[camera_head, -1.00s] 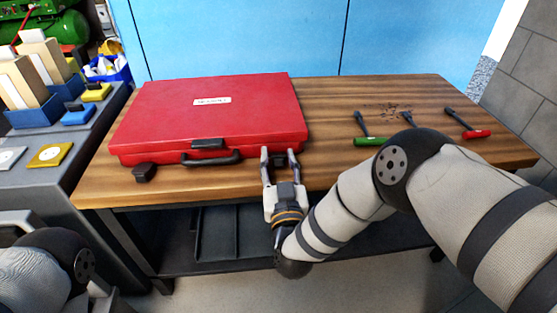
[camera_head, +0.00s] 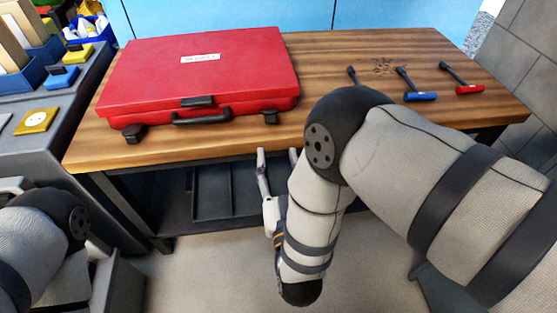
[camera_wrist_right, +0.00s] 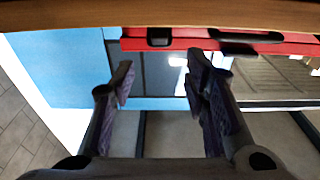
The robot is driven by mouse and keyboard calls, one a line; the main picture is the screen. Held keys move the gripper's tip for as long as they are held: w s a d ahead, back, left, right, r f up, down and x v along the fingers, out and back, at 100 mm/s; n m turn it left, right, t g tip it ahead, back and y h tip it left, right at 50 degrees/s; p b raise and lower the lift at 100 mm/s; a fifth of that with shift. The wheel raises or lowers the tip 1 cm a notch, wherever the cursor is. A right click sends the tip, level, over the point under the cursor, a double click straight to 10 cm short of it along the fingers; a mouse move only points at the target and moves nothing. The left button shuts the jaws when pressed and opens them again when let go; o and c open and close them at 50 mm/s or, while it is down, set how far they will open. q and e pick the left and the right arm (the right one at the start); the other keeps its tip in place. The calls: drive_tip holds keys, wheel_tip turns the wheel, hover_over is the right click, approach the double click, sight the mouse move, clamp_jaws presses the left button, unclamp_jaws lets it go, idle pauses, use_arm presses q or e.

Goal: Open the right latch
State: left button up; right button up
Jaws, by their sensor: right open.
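A closed red case (camera_head: 200,75) lies on the wooden table, front side toward me. The right latch (camera_head: 271,117) is a small black block low on its front, right of the handle. It also shows in the right wrist view (camera_wrist_right: 159,37); whether it is open is unclear. The left latch (camera_head: 133,133) sticks out from the front edge. A black middle catch (camera_head: 198,102) sits above the black handle (camera_head: 203,117). My right gripper (camera_head: 278,153) is open and empty, off the table's front edge, below and apart from the right latch. My left gripper is out of view.
Brushes with blue (camera_head: 420,97) and red (camera_head: 470,89) heads lie at the table's right; my right arm partly covers another. The wooden table (camera_head: 330,65) is bare between case and brushes. A side bench with a yellow block (camera_head: 36,120) stands left.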

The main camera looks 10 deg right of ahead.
sight(270, 116)
use_arm(q)
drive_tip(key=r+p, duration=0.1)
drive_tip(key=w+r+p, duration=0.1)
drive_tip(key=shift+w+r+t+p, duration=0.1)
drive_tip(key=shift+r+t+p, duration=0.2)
drive_tip(key=shift+p, duration=0.1)
use_arm(e)
drive_tip(key=shift+g, duration=0.7)
drive_tip(key=w, duration=0.3)
drive_tip(key=w+r, duration=0.1)
drive_tip(key=w, duration=0.3)
drive_tip(key=w+r, duration=0.1)
drive_tip(key=w, duration=0.2)
drive_tip(key=shift+w, duration=0.3)
drive_tip(key=shift+c, duration=0.3)
